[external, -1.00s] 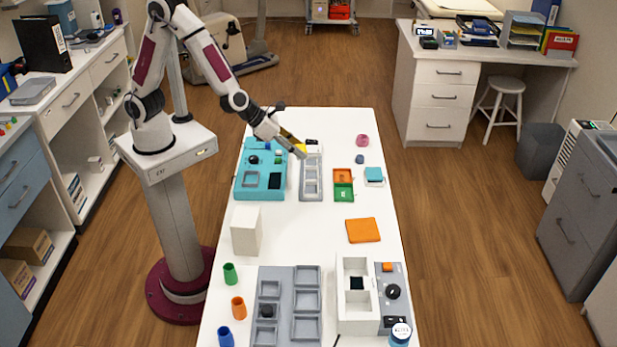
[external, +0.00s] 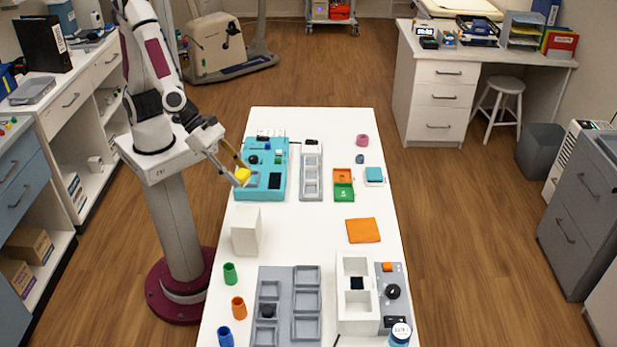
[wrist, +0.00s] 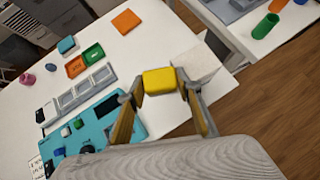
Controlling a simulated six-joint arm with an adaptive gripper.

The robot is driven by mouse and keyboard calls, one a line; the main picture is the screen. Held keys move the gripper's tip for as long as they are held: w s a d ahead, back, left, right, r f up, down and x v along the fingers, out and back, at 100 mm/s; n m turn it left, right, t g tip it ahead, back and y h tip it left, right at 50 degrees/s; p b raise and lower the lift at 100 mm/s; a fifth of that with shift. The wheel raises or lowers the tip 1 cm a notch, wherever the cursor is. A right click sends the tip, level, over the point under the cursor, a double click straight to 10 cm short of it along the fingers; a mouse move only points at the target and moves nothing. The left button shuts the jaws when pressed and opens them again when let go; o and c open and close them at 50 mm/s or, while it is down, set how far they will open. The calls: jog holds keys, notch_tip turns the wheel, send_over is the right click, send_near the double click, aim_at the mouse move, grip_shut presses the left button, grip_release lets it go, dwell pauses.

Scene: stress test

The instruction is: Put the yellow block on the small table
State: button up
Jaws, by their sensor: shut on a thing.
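The yellow block (external: 242,175) is held between the fingertips of my gripper (external: 239,174). The block is in the air near the left edge of the long white table, by the front left of the teal panel. In the wrist view the yellow block (wrist: 159,81) sits between both fingers of my gripper (wrist: 160,92). A white box-like stand (external: 246,232) is on the table in front of the teal panel, with nothing on its top. I cannot tell whether this is the small table. It shows partly behind the block in the wrist view (wrist: 197,63).
The teal panel (external: 278,186) and grey tray (external: 311,195) lie at the back. An orange pad (external: 363,230) lies right of the stand. A green cup (external: 230,273), orange cup (external: 238,307) and blue cup (external: 225,336) stand nearer the front. The table between stand and pad is clear.

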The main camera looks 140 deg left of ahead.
jog(key=d, duration=0.2)
jog(key=d+r, duration=0.1)
jog(key=shift+w+d+m+h, duration=0.15)
jog(key=shift+d+m+h, duration=0.15)
jog(key=shift+d+m, duration=0.1)
jog(key=shift+a, duration=0.2)
jog(key=d, duration=0.7)
jog(key=shift+d, duration=0.15)
dwell(0.3)
